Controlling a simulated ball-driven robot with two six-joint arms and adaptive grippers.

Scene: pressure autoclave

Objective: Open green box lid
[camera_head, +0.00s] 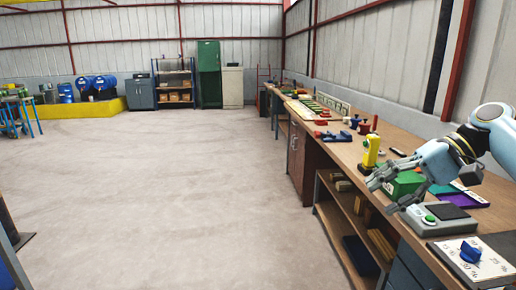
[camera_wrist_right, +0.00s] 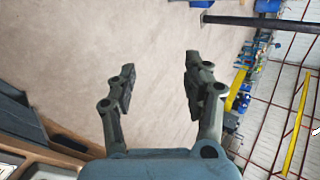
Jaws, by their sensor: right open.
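The green box (camera_head: 406,185) sits on the wooden workbench on the right in the head view. Its upper left part is hidden behind my right gripper, and I cannot tell the lid's state. My right gripper (camera_head: 378,188) is in front of and just over the box's left side; I cannot tell whether it touches it. In the right wrist view my right gripper (camera_wrist_right: 158,82) has its two fingers apart with nothing between them, only floor behind. The green box does not show in the wrist view. My left gripper is in neither view.
On the workbench (camera_head: 343,152), a yellow device (camera_head: 371,152) stands behind the box. A grey box with a green button (camera_head: 432,219) and a panel with a blue knob (camera_head: 470,252) are nearer. A purple tray (camera_head: 466,200) lies to the right. The concrete floor (camera_head: 190,190) is clear.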

